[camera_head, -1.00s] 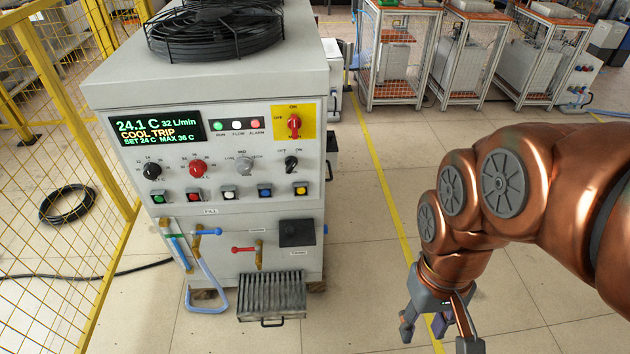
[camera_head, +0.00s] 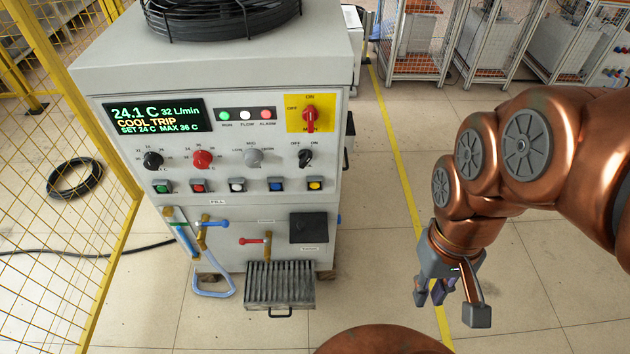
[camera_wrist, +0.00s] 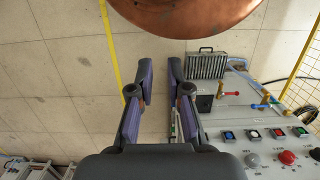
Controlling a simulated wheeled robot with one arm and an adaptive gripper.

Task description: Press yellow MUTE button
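The yellow button (camera_head: 315,183) is the rightmost of several square buttons in a row on the front panel of the grey machine (camera_head: 225,250). In the wrist view the button row runs across the lower right; the yellow one cannot be made out there, near my gripper's right side. My gripper (camera_head: 450,305) hangs to the right of the machine, lower than the button row and apart from the panel. In the wrist view my gripper (camera_wrist: 158,80) has its two fingers apart with bare floor between them. No MUTE label can be read.
Blue (camera_head: 275,184), white (camera_head: 237,185), red (camera_head: 198,186) and green (camera_head: 161,186) buttons sit left of the yellow one. A black knob (camera_head: 304,158) and a red switch (camera_head: 310,118) are above. A drain grate (camera_head: 280,285) juts out below. Yellow fencing (camera_head: 105,180) stands left.

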